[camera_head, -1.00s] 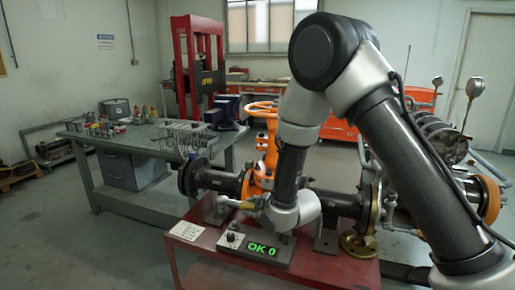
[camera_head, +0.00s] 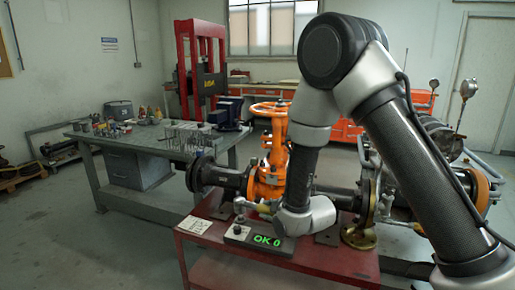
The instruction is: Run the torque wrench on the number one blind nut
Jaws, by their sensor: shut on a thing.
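The orange gate valve (camera_head: 268,175) with its handwheel stands on a red bench (camera_head: 325,262). A dark flange (camera_head: 199,175) ends its pipe on the left. The flange nuts are too small to tell apart, so I cannot pick out number one. My gripper (camera_head: 266,208) is low in front of the valve, pointing left, its fingers small and partly hidden by my wrist. It is shut on a slim silvery tool, apparently the torque wrench (camera_head: 244,204). The tool's end is above the knob of a grey box with a green "OK 0" display (camera_head: 268,239); I cannot tell whether they touch.
A white sheet (camera_head: 194,225) lies left of the display box. A brass-coloured flange (camera_head: 358,237) is at the right of the bench. A grey worktable (camera_head: 150,143) with tools stands behind left. Pipes and gauges (camera_head: 468,90) crowd the right. Floor at the left front is clear.

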